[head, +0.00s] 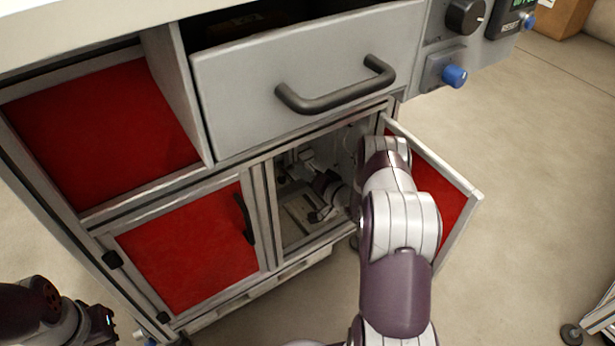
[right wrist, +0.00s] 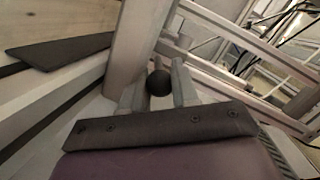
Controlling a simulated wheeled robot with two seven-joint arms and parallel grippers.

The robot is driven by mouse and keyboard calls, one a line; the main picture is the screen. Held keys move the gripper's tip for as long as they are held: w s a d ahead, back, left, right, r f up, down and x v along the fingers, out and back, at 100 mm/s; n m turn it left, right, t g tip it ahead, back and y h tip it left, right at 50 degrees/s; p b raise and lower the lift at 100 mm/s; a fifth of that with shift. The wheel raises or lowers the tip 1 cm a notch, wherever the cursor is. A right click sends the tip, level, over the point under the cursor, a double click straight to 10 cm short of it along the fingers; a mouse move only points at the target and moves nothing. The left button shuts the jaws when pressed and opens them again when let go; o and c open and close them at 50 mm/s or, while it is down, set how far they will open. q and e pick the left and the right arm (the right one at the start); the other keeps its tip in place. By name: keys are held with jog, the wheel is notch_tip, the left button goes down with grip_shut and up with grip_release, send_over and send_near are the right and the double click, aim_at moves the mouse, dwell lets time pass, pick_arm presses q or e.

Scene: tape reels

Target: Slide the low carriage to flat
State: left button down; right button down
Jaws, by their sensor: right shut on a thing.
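In the right wrist view, a round black knob (right wrist: 158,82) sits between the two pale fingers of my right gripper (right wrist: 160,92). The gripper is shut on it. In the head view my right arm reaches into the open lower cabinet, and the right gripper (head: 308,162) is small and partly hidden there. Pale metal parts (head: 300,211) lie low in the cabinet; I cannot tell which is the low carriage or how it is tilted. My left gripper (head: 98,325) is at the bottom left, away from the cabinet, its fingers unclear.
The cabinet's red door (head: 440,185) stands open right beside my right arm. A grey drawer (head: 300,85) with a dark handle is above the opening. A closed red door (head: 190,250) is to the left. Metal rails (right wrist: 235,40) crowd the right wrist view.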

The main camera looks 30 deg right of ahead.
aim_at(295, 165)
jog(key=x, duration=0.3)
jog(key=r+b+x, duration=0.1)
jog(key=x, duration=0.1)
jog(key=shift+w+d, duration=0.15)
jog(key=shift+d, duration=0.1)
jog(key=shift+w, duration=0.35)
jog(key=shift+w+r, duration=0.1)
jog(key=shift+r, duration=0.1)
jog(key=c, duration=1.2)
grip_release()
jog(key=o, duration=0.3)
jog(key=shift+w+f, duration=0.1)
jog(key=shift+f, duration=0.05)
